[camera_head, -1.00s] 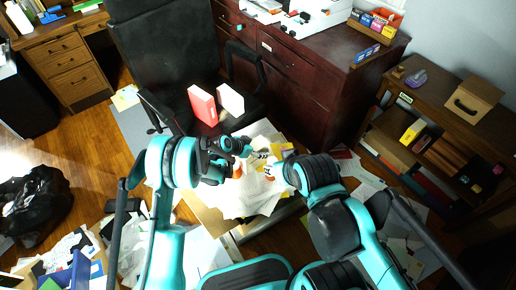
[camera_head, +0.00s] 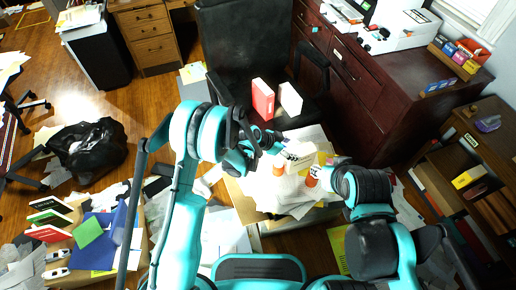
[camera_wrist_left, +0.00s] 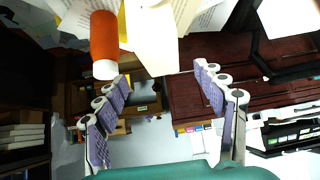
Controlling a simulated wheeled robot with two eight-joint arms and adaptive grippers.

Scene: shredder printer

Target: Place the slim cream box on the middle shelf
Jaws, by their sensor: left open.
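A slim cream box (camera_head: 301,154) stands on the paper-covered surface in the head view. In the left wrist view the cream box (camera_wrist_left: 152,32) is at the top centre, beyond the fingertips. My left gripper (camera_head: 281,146) is beside the box in the head view; in its wrist view the jaws (camera_wrist_left: 161,78) are apart with nothing between them. My right gripper (camera_head: 322,172) is low on the other side of the box; its fingers are too small to read. The brown shelf unit (camera_head: 492,108) is at the right edge, partly cut off.
An orange bottle (camera_wrist_left: 104,40) is close to the left jaws. Loose papers (camera_head: 285,195) cover the work surface. A red box (camera_head: 263,98) and a white box (camera_head: 291,98) stand on the black chair (camera_head: 235,60). A yellow box (camera_head: 468,177) is in the shelf unit.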

